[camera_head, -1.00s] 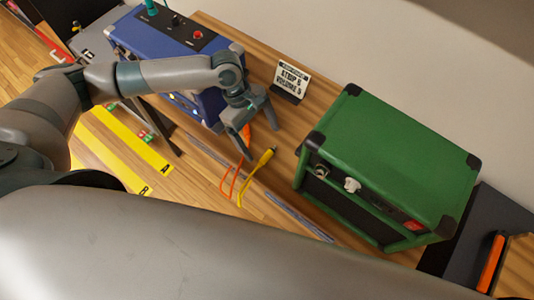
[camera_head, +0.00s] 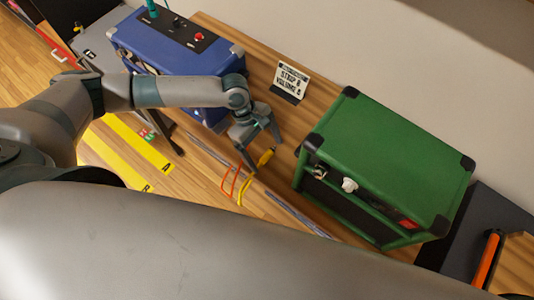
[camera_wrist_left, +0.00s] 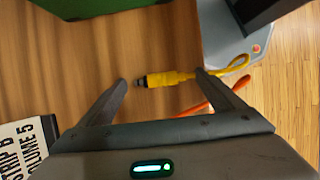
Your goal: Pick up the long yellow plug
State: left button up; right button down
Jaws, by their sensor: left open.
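The long yellow plug (camera_wrist_left: 168,79) lies on the wooden table with its dark metal tip pointing left in the left wrist view. Its yellow cable curls off to the right there. In the head view the plug (camera_head: 266,157) shows just beside the fingers. My left gripper (camera_head: 263,155) is open, with its fingers over the table at the plug. In the left wrist view the gripper (camera_wrist_left: 162,82) has one finger near the plug's tip and the other near its cable end; the plug lies between them, not gripped. My right gripper is not in view.
An orange cable (camera_wrist_left: 215,107) lies close beside the yellow one. A green amplifier (camera_head: 393,160) stands to the right and a blue amplifier (camera_head: 180,48) to the left. A small sign (camera_head: 291,79) stands behind the plug. Bare table lies between the plug and the green amplifier.

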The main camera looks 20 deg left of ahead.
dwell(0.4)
pick_arm(q)
jog(key=c, duration=1.2)
jog(key=shift+o, duration=0.2)
notch_tip(320, 180, up, 10)
jog(key=b, duration=0.2)
jog(key=shift+r, duration=0.1)
notch_tip(320, 180, up, 13)
jog(key=m+g+y+b, duration=0.2)
jog(key=m+g+y, duration=0.15)
jog(key=m, duration=0.95)
send_over(265, 153)
jog(key=w+a, duration=0.1)
jog(key=a, duration=0.6)
jog(key=shift+w+a+r+m+t+y, duration=0.1)
jog(key=shift+a+r+m+t+y, duration=0.2)
jog(key=shift+r+m, duration=0.3)
